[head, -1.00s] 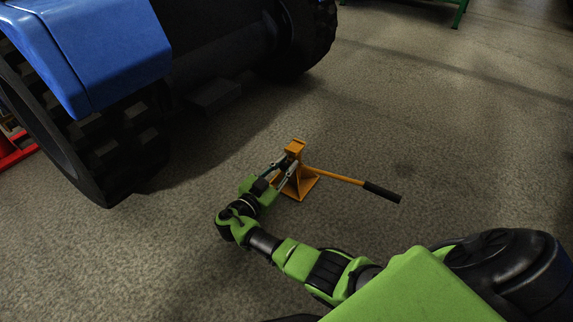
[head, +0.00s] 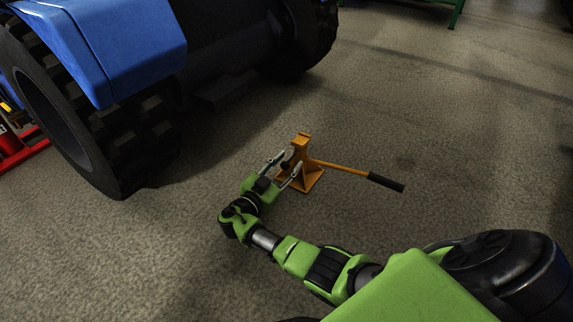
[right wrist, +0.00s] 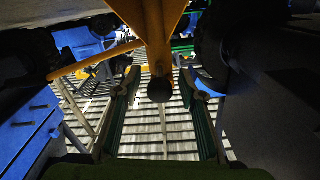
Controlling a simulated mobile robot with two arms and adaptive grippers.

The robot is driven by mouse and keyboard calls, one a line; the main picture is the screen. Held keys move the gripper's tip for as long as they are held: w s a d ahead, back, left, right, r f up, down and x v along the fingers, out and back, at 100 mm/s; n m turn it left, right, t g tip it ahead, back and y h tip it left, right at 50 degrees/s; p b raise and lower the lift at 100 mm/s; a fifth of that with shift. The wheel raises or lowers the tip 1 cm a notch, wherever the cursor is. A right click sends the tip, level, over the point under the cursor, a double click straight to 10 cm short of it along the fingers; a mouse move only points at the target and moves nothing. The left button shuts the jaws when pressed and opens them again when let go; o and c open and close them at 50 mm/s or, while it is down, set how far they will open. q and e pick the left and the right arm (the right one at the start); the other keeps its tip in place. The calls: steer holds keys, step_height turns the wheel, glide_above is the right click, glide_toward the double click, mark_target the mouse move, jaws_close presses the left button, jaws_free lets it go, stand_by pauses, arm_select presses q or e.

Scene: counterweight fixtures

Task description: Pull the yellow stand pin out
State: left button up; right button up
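The yellow stand (head: 304,180) is upright on the floor near the middle of the head view. A bar with a black grip (head: 385,183) sticks out to its right. My right gripper (head: 288,163) is open at the stand's left side, its fingers pointing at it. In the right wrist view, the yellow stand (right wrist: 156,35) shows at the top. A dark round end (right wrist: 160,89), which may be the pin's end, lies between the spread fingers of the right gripper (right wrist: 160,78), with gaps on both sides. The pin's shaft is not visible. My left gripper is not in view.
A large blue vehicle (head: 115,45) with black tyres (head: 75,110) stands at the upper left. A red object (head: 18,150) is at the left edge. A green frame (head: 457,12) is at the top right. The floor right of the stand is clear.

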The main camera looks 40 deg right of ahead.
mark_target(287, 163)
step_height(287, 163, up, 10)
stand_by(0.8)
steer(key=shift+s, duration=0.1)
stand_by(0.3)
